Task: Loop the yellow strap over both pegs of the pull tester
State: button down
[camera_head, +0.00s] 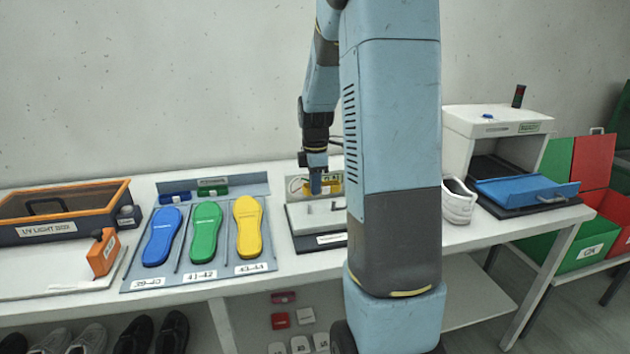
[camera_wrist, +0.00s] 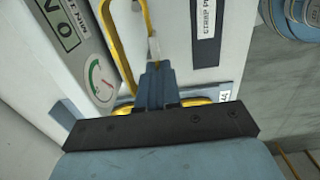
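The pull tester (camera_head: 302,243) stands on the bench near the middle of the head view, partly hidden by my arm. Two short pegs, a left peg (camera_head: 309,208) and a right peg (camera_head: 334,206), stand up from its pale top. My gripper (camera_head: 317,188) is above and behind them, against the tester's back panel. The yellow strap (camera_head: 336,184) shows just right of the fingers. In the wrist view the yellow strap (camera_wrist: 119,52) forms a long narrow loop. My gripper (camera_wrist: 154,68) has its fingers together on a pale tab at the strap's side. Neither peg can be made out there.
A tray with blue, green and yellow insoles (camera_head: 247,225) lies left of the tester. A white shoe (camera_head: 458,202) and a white machine with a blue flap (camera_head: 525,190) stand to the right. A round gauge (camera_wrist: 98,80) is close beside the strap.

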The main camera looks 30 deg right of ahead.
aim_at(315, 216)
jog(key=shift+f, duration=3.45)
jog(key=shift+s, duration=0.1)
jog(key=c, duration=1.3)
grip_release()
jog(key=shift+o, duration=0.2)
jog(key=shift+r, duration=0.25)
notch_tip(315, 216, up, 13)
jog(key=shift+r, duration=0.15)
jog(key=shift+s+a, duration=0.1)
